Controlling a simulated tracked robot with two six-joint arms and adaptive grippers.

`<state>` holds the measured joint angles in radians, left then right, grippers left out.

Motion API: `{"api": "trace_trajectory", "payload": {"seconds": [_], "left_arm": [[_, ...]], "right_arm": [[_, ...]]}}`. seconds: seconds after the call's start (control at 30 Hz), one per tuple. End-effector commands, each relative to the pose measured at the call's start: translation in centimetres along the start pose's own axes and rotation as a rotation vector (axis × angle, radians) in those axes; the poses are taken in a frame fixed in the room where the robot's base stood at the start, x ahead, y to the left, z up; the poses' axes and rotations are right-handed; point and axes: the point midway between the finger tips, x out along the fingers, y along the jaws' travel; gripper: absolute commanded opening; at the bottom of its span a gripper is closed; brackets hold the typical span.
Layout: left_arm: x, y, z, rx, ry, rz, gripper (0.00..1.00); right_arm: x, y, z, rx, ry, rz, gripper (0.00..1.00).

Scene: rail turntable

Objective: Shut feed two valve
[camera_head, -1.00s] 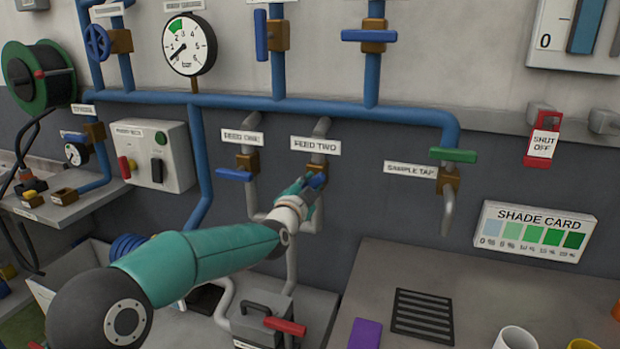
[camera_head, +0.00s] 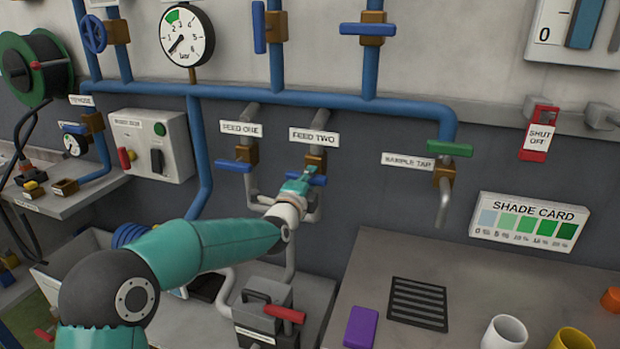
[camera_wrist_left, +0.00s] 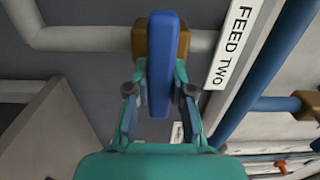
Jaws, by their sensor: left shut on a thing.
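The feed two valve has a brown body (camera_head: 316,161) below the FEED TWO label (camera_head: 314,136), with a blue lever handle (camera_head: 319,180). My left gripper (camera_head: 298,184) is at this handle and partly covers it in the head view. In the left wrist view the handle (camera_wrist_left: 160,50) stands between the two fingers of my left gripper (camera_wrist_left: 160,92), which is shut on it. The handle lies roughly parallel to the label (camera_wrist_left: 233,45), across the grey pipe (camera_wrist_left: 85,39). My right gripper is not in view.
The feed one valve's blue handle (camera_head: 233,165) is close by on the left, also crosswise. The green sample tap handle (camera_head: 449,148) is farther right. A grey box with a red handle (camera_head: 285,314) stands below my arm.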

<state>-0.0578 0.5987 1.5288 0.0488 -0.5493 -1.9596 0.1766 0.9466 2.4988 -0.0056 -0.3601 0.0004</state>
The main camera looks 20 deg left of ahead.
Motion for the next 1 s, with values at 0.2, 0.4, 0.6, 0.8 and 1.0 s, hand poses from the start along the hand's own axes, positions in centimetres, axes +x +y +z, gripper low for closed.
{"api": "trace_trajectory", "payload": {"seconds": [0.2, 0.4, 0.6, 0.8, 1.0], "left_arm": [[-0.03, 0.74, -0.41, 0.022, 0.009, 0.015, 0.00], [-0.04, 0.83, -0.43, 0.023, 0.010, 0.017, 0.00], [-0.03, 0.82, -0.41, 0.022, 0.009, 0.017, 0.40], [-0.03, 0.50, -0.22, 0.019, 0.005, 0.010, 0.48], [-0.16, 0.32, -0.10, 0.018, 0.003, 0.007, 0.48]], "right_arm": [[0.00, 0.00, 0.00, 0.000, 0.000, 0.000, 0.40], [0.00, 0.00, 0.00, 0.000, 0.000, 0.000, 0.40], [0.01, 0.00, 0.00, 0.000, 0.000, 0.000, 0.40], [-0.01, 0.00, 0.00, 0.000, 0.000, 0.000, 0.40], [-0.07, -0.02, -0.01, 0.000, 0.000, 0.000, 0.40]]}}
